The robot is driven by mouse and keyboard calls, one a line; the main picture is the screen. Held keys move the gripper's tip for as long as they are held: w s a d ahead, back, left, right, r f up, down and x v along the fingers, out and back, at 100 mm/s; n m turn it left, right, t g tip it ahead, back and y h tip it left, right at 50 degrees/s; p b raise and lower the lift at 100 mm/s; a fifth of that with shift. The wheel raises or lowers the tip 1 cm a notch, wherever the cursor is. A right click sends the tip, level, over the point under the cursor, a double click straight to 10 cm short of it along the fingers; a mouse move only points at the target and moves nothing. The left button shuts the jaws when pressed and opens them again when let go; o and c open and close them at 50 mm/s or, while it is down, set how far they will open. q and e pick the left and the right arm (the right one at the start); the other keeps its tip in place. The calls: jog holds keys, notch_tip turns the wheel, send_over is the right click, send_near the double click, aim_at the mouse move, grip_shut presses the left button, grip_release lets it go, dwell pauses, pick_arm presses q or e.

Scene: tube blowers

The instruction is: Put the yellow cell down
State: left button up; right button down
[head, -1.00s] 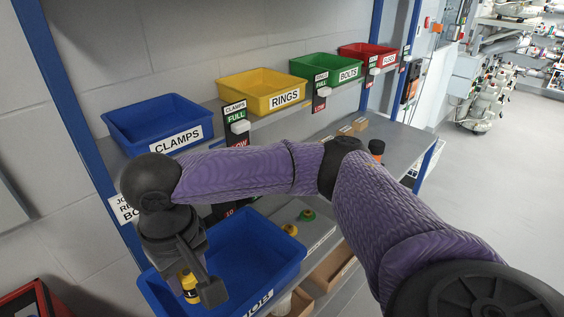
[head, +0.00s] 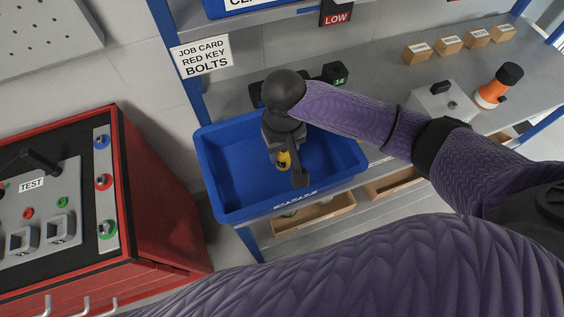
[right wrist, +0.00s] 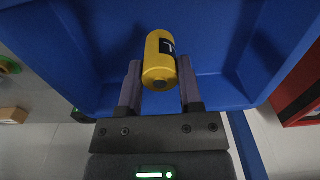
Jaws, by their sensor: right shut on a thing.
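The yellow cell (head: 283,161) has a dark label and is partly hidden by my right gripper (head: 290,167) in the head view. My right gripper is shut on it and holds it over the inside of a blue bin (head: 232,168). In the right wrist view the cell (right wrist: 159,62) sits between the two fingers of the gripper (right wrist: 159,88), its near end toward the camera. The blue bin floor (right wrist: 100,40) lies beyond it. I cannot tell whether the cell touches the floor. My left gripper is not in view.
A red test cabinet (head: 160,215) stands left of the bin, with a TEST panel, buttons and sockets. A grey shelf (head: 385,85) behind holds an orange and black bottle (head: 498,86), a grey box (head: 443,104) and small cardboard boxes (head: 450,42). Open cardboard trays (head: 315,217) sit below.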

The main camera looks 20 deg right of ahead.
aim_at(284, 165)
notch_tip(284, 165, down, 6)
jog(key=shift+f+b, duration=0.1)
jog(key=shift+b, duration=1.05)
jog(key=shift+c, duration=1.3)
grip_release()
notch_tip(284, 165, up, 12)
jog(key=p, duration=0.5)
jog(key=shift+f, duration=0.2)
jog(key=shift+r+p, duration=0.3)
jog(key=shift+r, duration=0.15)
